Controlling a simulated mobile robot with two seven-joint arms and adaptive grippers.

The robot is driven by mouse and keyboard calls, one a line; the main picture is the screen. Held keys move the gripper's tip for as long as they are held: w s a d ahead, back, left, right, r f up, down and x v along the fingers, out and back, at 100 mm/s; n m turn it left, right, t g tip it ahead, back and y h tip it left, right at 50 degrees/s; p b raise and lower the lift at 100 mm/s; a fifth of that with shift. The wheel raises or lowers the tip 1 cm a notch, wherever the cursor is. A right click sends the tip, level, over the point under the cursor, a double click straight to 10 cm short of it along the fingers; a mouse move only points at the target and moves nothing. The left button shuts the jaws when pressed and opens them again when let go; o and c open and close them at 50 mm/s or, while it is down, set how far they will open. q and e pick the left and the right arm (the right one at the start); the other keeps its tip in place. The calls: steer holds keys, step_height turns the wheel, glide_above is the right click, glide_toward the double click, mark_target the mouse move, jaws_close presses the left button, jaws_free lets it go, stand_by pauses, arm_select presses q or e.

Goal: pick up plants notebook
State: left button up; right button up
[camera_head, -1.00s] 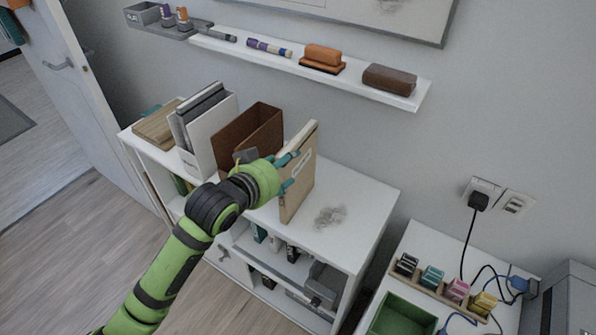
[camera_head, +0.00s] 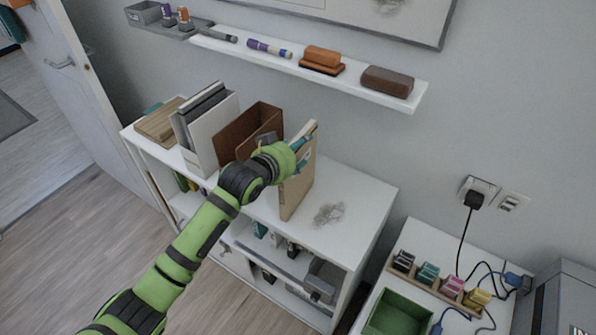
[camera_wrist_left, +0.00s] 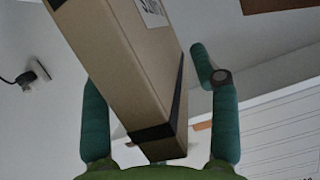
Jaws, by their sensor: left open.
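A tan upright item (camera_head: 296,192) with a cream top edge stands on top of the white shelf desk. It may be the plants notebook, but I cannot read that name on it. My left gripper (camera_head: 303,150) is at its upper part, with the teal fingers open. In the left wrist view a tan body (camera_wrist_left: 128,62) with a black band and a partly cut-off white label lies between the spread fingers (camera_wrist_left: 150,75). I see a gap beside the right finger; contact at the left finger is unclear. My right gripper is not in view.
A brown open holder (camera_head: 262,118) and a white file holder (camera_head: 208,135) stand to the left of the tan item. The white desk top (camera_head: 360,196) is clear to its right apart from a grey smudge. A wall shelf (camera_head: 405,100) with erasers and markers hangs above.

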arm_select(q)
jaws_close()
steer(key=shift+r, duration=0.15)
steer(key=shift+r, duration=0.1)
